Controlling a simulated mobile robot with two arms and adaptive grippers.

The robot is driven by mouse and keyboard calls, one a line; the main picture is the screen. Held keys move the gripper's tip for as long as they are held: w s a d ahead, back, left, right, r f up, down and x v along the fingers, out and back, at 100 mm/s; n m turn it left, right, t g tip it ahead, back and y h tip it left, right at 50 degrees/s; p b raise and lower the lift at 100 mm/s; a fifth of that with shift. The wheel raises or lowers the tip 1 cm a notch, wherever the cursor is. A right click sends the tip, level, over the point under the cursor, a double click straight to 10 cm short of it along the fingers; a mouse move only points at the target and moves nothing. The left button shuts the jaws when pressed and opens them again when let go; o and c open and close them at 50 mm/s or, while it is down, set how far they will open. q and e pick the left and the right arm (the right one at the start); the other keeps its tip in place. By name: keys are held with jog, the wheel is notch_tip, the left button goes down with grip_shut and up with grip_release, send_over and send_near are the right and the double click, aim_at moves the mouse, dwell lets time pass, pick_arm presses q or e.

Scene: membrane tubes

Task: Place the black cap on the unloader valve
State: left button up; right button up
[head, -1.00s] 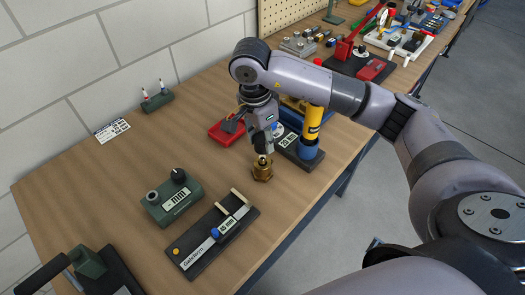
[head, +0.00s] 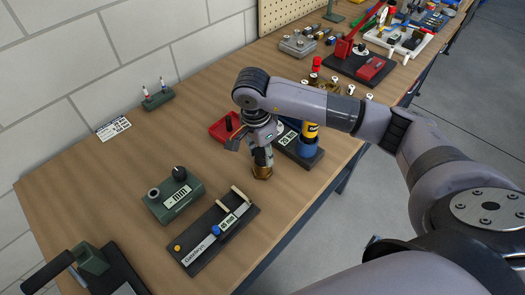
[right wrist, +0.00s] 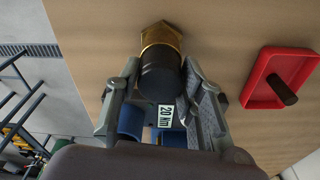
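The brass unloader valve (head: 262,172) stands on the wooden bench, under my right gripper (head: 263,152). In the right wrist view its hexagonal brass body (right wrist: 160,37) shows just beyond the black cap (right wrist: 159,74). The cap is a black cylinder between the two fingers of my right gripper (right wrist: 161,72), which look closed on its sides. The cap is lined up with the valve and appears to meet it; how far it is seated is hidden. In the head view the fingers mostly hide the cap. My left gripper is not in view.
A red tray (head: 220,134) with an upright dark peg (right wrist: 284,93) stands behind the valve. A black stand with a yellow-and-blue tool (head: 307,147) is close at right. A green device (head: 174,200) and a black torque board (head: 205,255) lie at front left.

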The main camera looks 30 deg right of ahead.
aim_at(258, 153)
jog(key=o, duration=0.3)
jog(key=shift+o, duration=0.2)
jog(key=shift+r, duration=0.5)
notch_tip(258, 153, up, 11)
jog(key=a+b, duration=0.1)
jog(key=b, duration=0.1)
jog(key=shift+a+r, duration=0.15)
jog(key=shift+a, duration=0.05)
jog(key=shift+s, duration=0.1)
